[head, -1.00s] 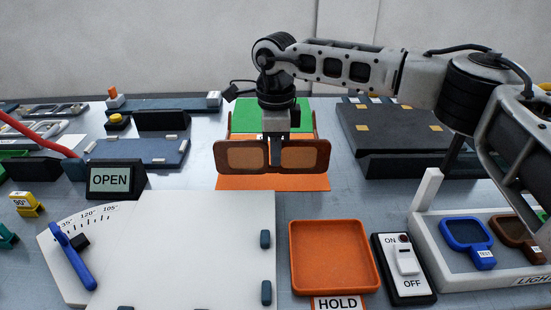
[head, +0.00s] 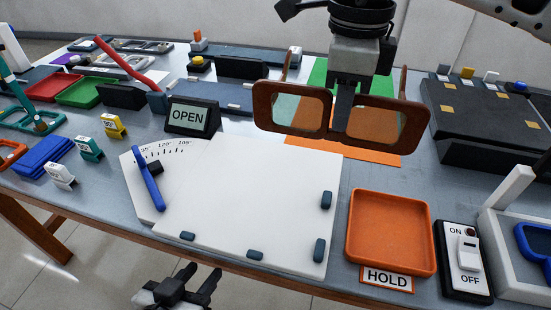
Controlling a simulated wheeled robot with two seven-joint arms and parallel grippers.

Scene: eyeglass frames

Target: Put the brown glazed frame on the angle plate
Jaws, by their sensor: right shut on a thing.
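The brown glazed frame (head: 291,117) hangs upright in the air in the upper right of the head view, lenses facing me and temples pointing back. My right gripper (head: 342,125) is shut on it at the bridge, from above. The white angle plate (head: 240,205) lies on the table to the lower left of the frame. It has a degree scale and a blue lever (head: 148,183) at its left, and several small dark blue pegs along its right and front edges. My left gripper (head: 203,271) is open and empty, below the table's front edge.
An orange tray (head: 390,232) with a HOLD label and an ON/OFF switch box (head: 464,260) stand right of the plate. An OPEN sign (head: 190,117) stands behind it. Small angle tags (head: 90,148) stand to its left. Green and orange mats lie behind the frame. The plate's top is clear.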

